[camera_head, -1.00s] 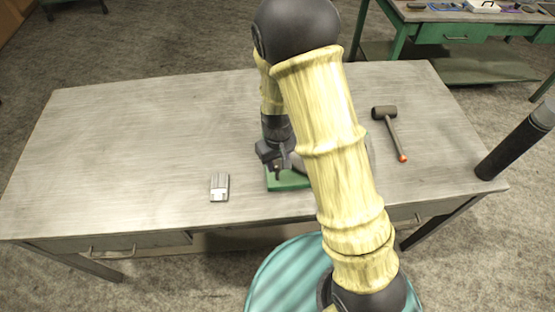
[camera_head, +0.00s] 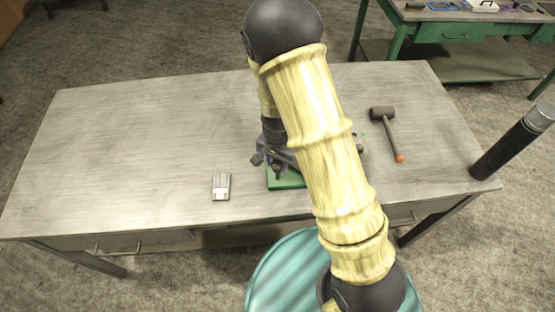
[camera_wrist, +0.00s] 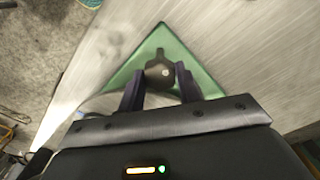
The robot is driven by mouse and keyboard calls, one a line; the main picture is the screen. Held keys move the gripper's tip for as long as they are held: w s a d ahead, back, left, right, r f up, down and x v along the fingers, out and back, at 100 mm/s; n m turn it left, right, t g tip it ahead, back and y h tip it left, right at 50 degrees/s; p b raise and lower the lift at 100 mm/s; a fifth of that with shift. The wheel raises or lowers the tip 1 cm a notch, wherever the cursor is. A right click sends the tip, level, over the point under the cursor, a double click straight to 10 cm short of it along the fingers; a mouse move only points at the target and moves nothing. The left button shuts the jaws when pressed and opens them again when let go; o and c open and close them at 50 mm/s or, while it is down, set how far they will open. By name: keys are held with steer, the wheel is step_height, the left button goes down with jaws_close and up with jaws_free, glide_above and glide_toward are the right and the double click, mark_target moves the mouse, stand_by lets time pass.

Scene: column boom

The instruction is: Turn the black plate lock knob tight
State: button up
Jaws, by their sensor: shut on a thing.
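The black plate lock knob (camera_wrist: 158,76) is a dark rounded knob with a small pale spot on top, seen from above in the wrist view. It sits over a green plate (camera_wrist: 205,80) with a pointed corner. My gripper (camera_wrist: 159,71) is shut on the knob, one dark finger on each side of it. In the head view my gripper (camera_head: 266,163) is low over the green plate (camera_head: 288,182), near the table's front edge. My arm hides the knob and the right part of the plate there.
A grey metal block (camera_head: 221,187) lies left of the plate. A mallet (camera_head: 390,132) with an orange handle end lies to the right. A dark cylinder (camera_head: 505,150) stands at the table's right end. The left of the grey table (camera_head: 120,150) is clear.

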steer(key=shift+w+r+m+p, duration=0.15)
steer(key=shift+m+p, duration=0.25)
steer(key=shift+m, duration=0.9)
steer(key=o, duration=1)
step_height(320, 180, up, 17)
steer(key=shift+r, duration=0.15)
